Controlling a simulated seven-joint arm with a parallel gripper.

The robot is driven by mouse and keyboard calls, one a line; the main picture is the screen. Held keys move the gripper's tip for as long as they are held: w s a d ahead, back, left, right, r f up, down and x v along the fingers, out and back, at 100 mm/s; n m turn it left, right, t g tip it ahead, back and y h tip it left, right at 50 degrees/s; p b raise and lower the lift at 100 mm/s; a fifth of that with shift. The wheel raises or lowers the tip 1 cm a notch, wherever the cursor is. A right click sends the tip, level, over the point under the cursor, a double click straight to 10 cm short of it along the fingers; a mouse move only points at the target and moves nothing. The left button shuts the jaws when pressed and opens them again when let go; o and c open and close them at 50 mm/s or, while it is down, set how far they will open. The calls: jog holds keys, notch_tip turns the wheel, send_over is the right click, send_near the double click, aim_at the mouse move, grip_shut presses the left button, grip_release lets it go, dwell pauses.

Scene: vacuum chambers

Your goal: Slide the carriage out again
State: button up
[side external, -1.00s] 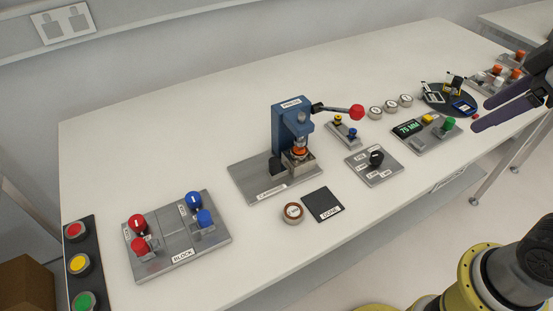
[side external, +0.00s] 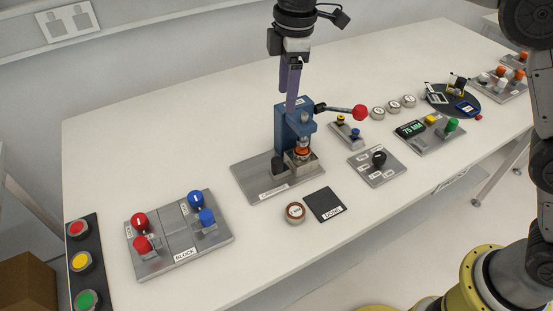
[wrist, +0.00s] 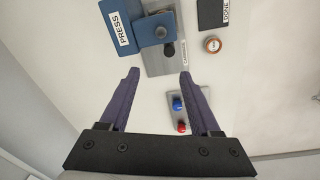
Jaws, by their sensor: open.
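The blue press (side external: 291,128) stands on a grey base plate (side external: 250,178) labelled CARRIAGE. The carriage (side external: 303,165), a small metal block with an orange part on it, sits under the press head. A black knob (side external: 279,166) stands on the plate left of it; the knob also shows in the wrist view (wrist: 169,49). There the press head (wrist: 158,27) hides the carriage. My gripper (side external: 291,104) is open and empty, pointing down, high above the table.
The press lever with a red ball (side external: 359,112) sticks out to the right. The BLOCK fixture (side external: 178,238) with red and blue knobs stands left. A round button (side external: 295,212) and a dark DONE pad (side external: 325,205) lie in front. Table between fixture and press is clear.

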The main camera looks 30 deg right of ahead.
send_near(276, 161)
jog(key=shift+n+g, duration=0.3)
jog(key=shift+g, duration=0.1)
jog(key=f, duration=1)
jog(key=shift+w+a, duration=0.1)
jog(key=shift+w, duration=0.25)
grip_shut()
dwell(0.6)
